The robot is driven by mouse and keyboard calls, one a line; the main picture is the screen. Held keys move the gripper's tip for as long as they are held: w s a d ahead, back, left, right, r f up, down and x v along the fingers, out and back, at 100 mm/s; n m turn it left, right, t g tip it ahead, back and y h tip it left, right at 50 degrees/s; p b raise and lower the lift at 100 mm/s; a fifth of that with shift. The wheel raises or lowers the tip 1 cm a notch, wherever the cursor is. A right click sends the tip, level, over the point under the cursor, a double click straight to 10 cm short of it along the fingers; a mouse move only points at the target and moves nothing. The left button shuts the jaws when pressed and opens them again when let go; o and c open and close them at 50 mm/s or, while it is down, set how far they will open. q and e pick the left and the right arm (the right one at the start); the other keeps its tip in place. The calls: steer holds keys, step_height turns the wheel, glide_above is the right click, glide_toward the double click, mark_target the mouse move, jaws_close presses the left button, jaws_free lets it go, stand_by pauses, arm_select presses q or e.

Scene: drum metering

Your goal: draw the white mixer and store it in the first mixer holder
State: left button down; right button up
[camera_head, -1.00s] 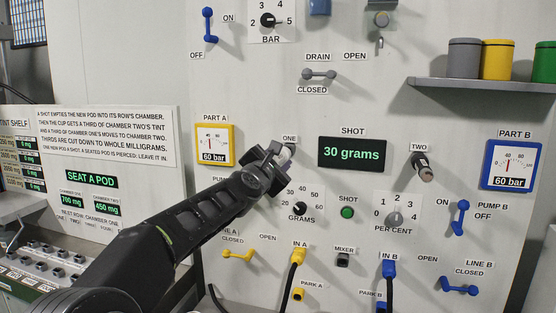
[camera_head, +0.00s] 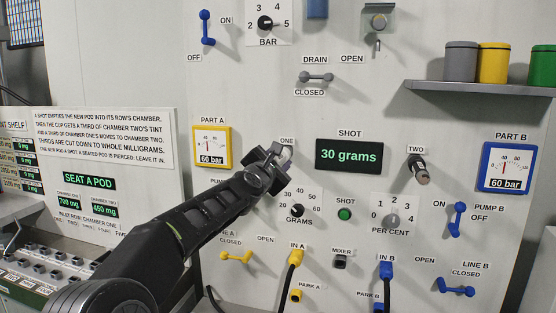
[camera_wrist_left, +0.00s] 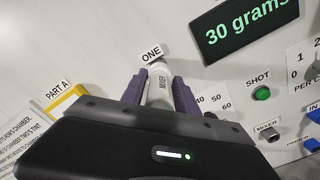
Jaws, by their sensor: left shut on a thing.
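The white mixer (camera_wrist_left: 160,85), a cylinder marked MIXER, is at the port under the label ONE (camera_wrist_left: 152,53) in the left wrist view. My left gripper (camera_head: 277,156) is shut on it, with a purple-grey finger on each side in the left wrist view (camera_wrist_left: 158,90). In the head view the gripper hides most of the mixer. I cannot tell whether the mixer is still seated in its port. A second holder labelled TWO has a dark-tipped, grey piece (camera_head: 418,170) in it.
The panel has a shot display (camera_head: 349,155) reading 30 grams, a green shot button (camera_head: 345,214) and a grams dial (camera_head: 297,210). A MIXER socket (camera_head: 340,262) is below. Black hoses hang from IN A (camera_head: 296,257) and IN B (camera_head: 386,270). A shelf (camera_head: 480,87) holds three pots.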

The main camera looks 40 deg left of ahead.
arm_select(q)
steer(key=shift+w+a, duration=0.1)
steer(key=shift+w, duration=0.2)
steer(key=c, duration=0.8)
jaws_free()
steer(key=shift+c, duration=0.2)
steer(key=shift+s, duration=0.35)
steer(key=b+v, duration=0.2)
steer(key=v, duration=0.5)
